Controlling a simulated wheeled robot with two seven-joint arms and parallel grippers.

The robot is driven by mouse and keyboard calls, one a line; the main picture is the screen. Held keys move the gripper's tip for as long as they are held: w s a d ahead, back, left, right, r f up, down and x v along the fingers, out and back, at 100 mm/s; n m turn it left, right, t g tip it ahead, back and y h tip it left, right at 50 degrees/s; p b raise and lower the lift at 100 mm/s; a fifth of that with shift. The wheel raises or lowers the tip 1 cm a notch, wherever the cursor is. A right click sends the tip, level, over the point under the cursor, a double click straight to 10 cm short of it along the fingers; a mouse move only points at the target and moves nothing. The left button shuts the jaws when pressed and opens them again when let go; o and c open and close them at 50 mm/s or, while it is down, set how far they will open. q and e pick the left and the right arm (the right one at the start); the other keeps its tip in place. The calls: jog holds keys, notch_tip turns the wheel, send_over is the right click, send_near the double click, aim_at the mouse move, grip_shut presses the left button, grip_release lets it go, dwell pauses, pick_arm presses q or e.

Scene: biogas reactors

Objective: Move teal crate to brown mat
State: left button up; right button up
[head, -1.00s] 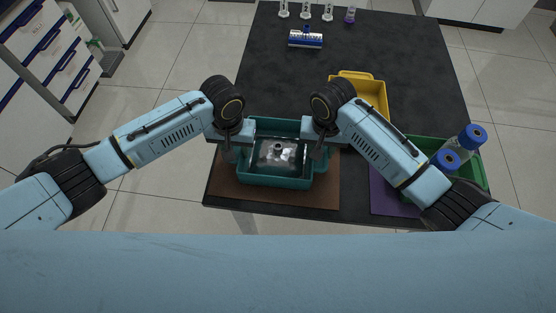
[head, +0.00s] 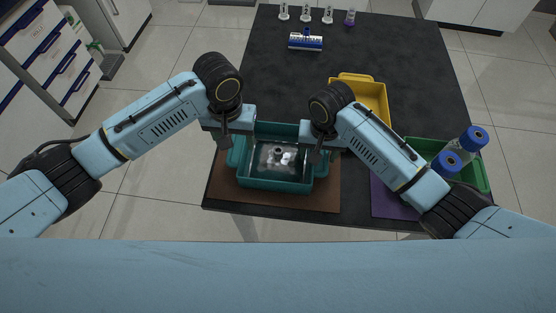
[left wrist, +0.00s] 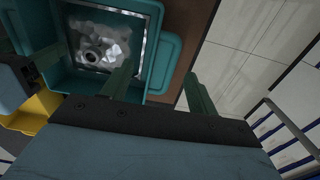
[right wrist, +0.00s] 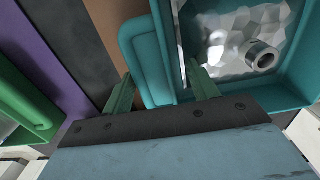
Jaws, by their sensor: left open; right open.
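The teal crate (head: 275,184) rests on the brown mat (head: 300,202) at the table's near edge. It holds a shiny, faceted silvery piece (head: 268,158) with a round neck. My left gripper (head: 223,143) is open at the crate's left end; in the left wrist view its fingers (left wrist: 160,88) lie on either side of the left handle (left wrist: 166,58), apparently clear of it. My right gripper (head: 315,153) is open at the right end; in the right wrist view its fingers (right wrist: 161,88) lie on either side of the right handle (right wrist: 142,62). Contact there is unclear.
A yellow crate (head: 372,95) stands behind my right arm. A green crate (head: 474,177) with blue-capped bottles (head: 447,162) stands at the right, near a purple mat (head: 385,196). A blue-and-white tool (head: 306,41) and several small vials (head: 306,15) are at the back. The table's middle left is clear.

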jog(key=shift+r, duration=0.1)
pick_arm(q)
notch_tip(320, 180, up, 6)
jog(key=shift+f, duration=0.15)
pick_arm(e)
notch_tip(320, 180, up, 12)
pick_arm(q)
jog(key=shift+s, duration=0.1)
dwell(0.7)
